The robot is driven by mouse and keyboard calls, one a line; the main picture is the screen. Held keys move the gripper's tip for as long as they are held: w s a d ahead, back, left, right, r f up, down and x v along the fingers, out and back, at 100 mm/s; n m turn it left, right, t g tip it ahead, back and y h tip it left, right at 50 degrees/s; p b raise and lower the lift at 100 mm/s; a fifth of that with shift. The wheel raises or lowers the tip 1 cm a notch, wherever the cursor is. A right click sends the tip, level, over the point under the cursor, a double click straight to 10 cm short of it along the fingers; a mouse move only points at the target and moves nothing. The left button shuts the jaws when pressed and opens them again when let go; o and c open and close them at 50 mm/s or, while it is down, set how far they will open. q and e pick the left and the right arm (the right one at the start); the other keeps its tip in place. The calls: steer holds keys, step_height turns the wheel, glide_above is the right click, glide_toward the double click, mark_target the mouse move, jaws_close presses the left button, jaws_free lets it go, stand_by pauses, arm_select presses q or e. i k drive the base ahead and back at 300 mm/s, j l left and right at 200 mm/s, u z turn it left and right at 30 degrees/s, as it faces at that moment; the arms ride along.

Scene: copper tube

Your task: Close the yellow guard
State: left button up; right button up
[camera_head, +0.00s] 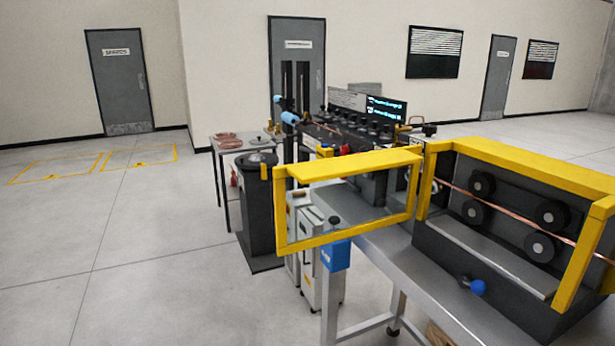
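The yellow guard (346,163) is a rectangular frame that stands swung out to the left of the machine. Its near-left post (280,214) hangs clear of the bench, over the floor side. Its right edge meets a fixed yellow frame (540,163) around the rollers. The front of that roller bay is uncovered, showing black rollers (541,246) and a thin copper tube (508,203) running between them. Neither of my grippers shows in the head view.
A blue-knobbed lever (478,287) sticks out below the rollers. A metal bench (377,254) carries the machine, with a blue box (335,256) at its left end. A dark bin (262,215) and a side table (231,141) stand behind the guard. The floor at left is clear.

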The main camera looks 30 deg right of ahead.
mark_target(306, 172)
steer(key=i+j, duration=0.1)
steer(key=i, duration=0.5)
steer(key=i+j+z, duration=0.15)
steer(key=i, duration=0.5)
steer(key=i+z, duration=0.2)
steer(key=z, duration=0.25)
steer(key=i+j+z, duration=0.15)
steer(key=z, duration=0.35)
steer(key=i+j+z, duration=0.2)
steer(key=z, duration=0.25)
steer(key=i+j+z, duration=0.2)
steer(key=z, duration=0.3)
steer(key=i+j+z, duration=0.15)
steer(key=z, duration=0.25)
steer(key=i+j+z, duration=0.15)
steer(key=z, duration=0.25)
steer(key=i+j+z, duration=0.1)
steer(key=j+z, duration=0.3)
steer(key=i+j+z, duration=0.1)
steer(key=z, duration=0.3)
